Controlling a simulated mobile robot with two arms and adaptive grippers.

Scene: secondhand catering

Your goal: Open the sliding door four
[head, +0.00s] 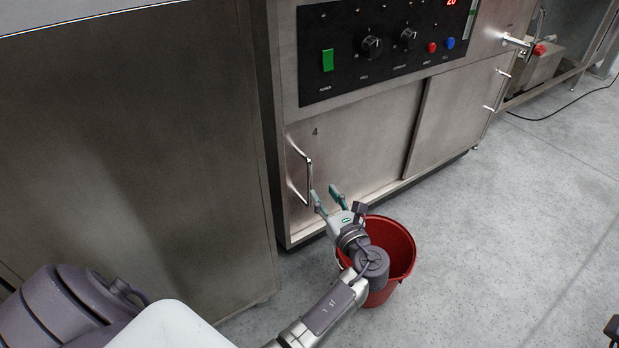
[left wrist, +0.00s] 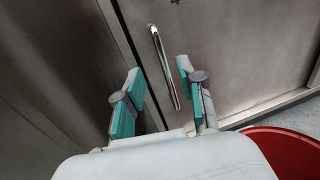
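Sliding door four (head: 350,150) is a steel panel marked "4", low on the front of a steel machine. It looks shut, with its left edge at the machine's frame. Its upright bar handle (head: 306,178) is near that left edge and also shows in the left wrist view (left wrist: 164,66). My left gripper (head: 327,193) is open and empty, just right of the handle's lower end in the head view. In the left wrist view the handle appears between the open fingers (left wrist: 159,76), beyond them; I see no contact. My right gripper is not recognisable in view.
A red bucket (head: 400,245) stands on the floor beneath my left wrist, close to the door. A second panel (head: 455,105) is right of door four. A steel cabinet (head: 130,150) stands close on the left.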

